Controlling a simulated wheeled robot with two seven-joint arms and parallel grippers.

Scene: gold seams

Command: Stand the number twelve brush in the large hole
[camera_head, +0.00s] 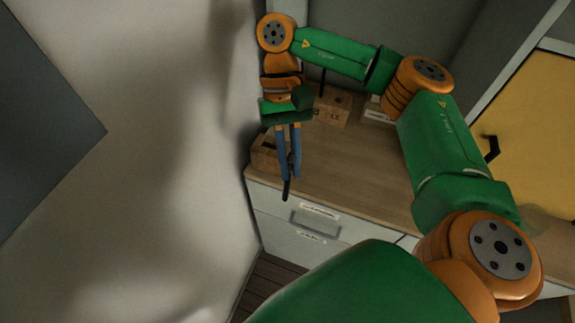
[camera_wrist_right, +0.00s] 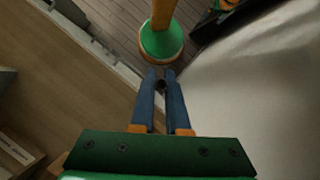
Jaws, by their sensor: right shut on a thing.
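My right gripper (camera_head: 290,176), blue-fingered, points down near the left front edge of the counter. It is shut on a thin dark brush (camera_head: 286,190), whose lower end hangs below the fingertips. In the right wrist view the brush shows as a small dark end (camera_wrist_right: 161,85) between the fingertips; no number can be read on it. A wooden block (camera_head: 331,112) with dark holes and number marks stands at the back of the counter, behind and right of the gripper. The large hole cannot be told apart clearly. My left gripper is not in view.
A wooden box (camera_head: 264,152) stands at the counter's left edge, close to the gripper. A dark upright stick (camera_head: 322,82) shows at the block. A pale labelled box (camera_head: 376,110) is right of it. The counter's (camera_head: 365,165) middle is clear. A wall (camera_head: 215,130) borders the left.

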